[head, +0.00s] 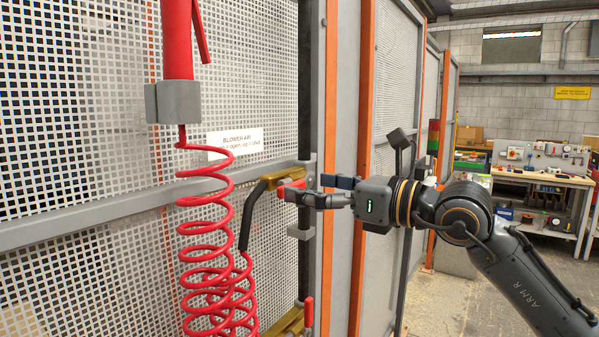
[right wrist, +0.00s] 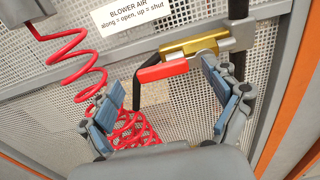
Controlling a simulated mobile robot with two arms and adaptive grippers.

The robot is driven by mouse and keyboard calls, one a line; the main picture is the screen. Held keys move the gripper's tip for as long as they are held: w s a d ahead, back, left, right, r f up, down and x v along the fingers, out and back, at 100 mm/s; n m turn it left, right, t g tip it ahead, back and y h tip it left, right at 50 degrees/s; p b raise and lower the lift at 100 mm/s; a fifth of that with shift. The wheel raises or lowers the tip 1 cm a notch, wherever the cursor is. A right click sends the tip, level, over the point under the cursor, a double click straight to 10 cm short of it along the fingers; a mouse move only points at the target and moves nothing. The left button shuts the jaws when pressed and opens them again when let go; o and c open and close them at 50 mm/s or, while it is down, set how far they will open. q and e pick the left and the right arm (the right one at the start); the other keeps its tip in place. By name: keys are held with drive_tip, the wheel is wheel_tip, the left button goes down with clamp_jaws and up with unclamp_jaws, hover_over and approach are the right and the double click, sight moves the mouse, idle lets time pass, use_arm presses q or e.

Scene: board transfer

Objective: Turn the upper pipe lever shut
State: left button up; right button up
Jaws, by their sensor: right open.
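The upper pipe lever has a red handle (head: 291,184), beside a brass valve (head: 270,177) on the dark upright pipe. In the right wrist view the red handle (right wrist: 162,71) lies roughly along the brass valve body (right wrist: 193,46), pointing left. My right gripper (head: 308,188) is at the lever from the right. Its blue-padded fingers are spread wide; in the right wrist view the open gripper (right wrist: 166,98) has the handle ahead, between and beyond the fingers. Contact cannot be told. My left gripper is not in view.
A sign (right wrist: 132,20) reads "along = open, up = shut". A red coiled hose (head: 210,245) hangs left of the valve, before a perforated panel. A lower red lever (head: 308,312) stands upright below. An orange post (head: 343,120) is close right of the pipe.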

drive_tip(key=shift+p+x, duration=0.35)
drive_tip(key=shift+x, duration=1.1)
drive_tip(key=shift+c, duration=0.4)
drive_tip(key=c, duration=1.6)
